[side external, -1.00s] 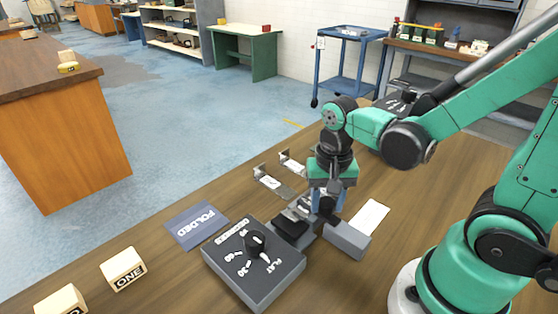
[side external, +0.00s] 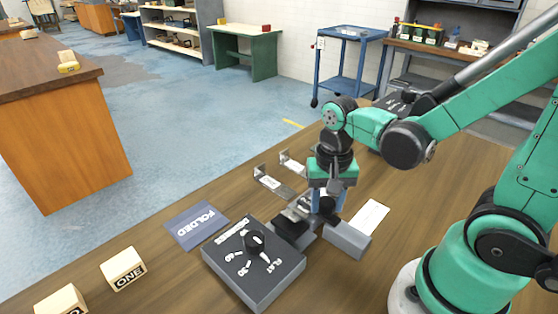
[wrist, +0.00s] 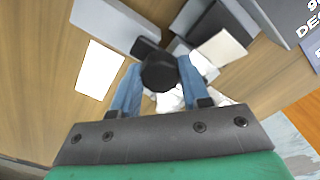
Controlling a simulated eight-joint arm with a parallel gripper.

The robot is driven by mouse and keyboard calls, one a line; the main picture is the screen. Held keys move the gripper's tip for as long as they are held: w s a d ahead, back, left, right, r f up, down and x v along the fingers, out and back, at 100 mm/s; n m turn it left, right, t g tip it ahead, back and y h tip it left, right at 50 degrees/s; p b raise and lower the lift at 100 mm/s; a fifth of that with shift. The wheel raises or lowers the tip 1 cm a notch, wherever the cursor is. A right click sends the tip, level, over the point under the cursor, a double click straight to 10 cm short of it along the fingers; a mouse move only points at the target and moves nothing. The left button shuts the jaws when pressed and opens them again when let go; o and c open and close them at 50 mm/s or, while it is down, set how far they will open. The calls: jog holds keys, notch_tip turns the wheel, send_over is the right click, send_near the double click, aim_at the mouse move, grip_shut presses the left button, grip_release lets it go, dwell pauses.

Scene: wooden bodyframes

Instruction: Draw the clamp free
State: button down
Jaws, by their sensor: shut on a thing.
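My gripper (side external: 326,204) is low over the bench. Its blue fingers (wrist: 160,88) are shut on a round black knob (wrist: 158,72), which I take to be part of the clamp. The knob also shows between the fingers in the side view (side external: 326,206). Around it are a dark block (side external: 292,227) on the left and a grey block (side external: 346,241) on the right, with a grey strip (side external: 299,211) beside them. The fingers and knob hide how the clamp meets the piece below it.
A grey dial box (side external: 254,278) marked FLAT stands close in front. A FOLDED mat (side external: 196,225) lies to the left, and a white card (side external: 370,217) lies to the right. Small bent metal pieces (side external: 274,183) lie behind. Wooden blocks (side external: 123,268) stand front left.

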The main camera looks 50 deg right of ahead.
jog(key=shift+s, duration=2)
jog(key=shift+c, duration=2.1)
grip_release()
jog(key=shift+r, duration=0.1)
jog(key=shift+r, duration=2.7)
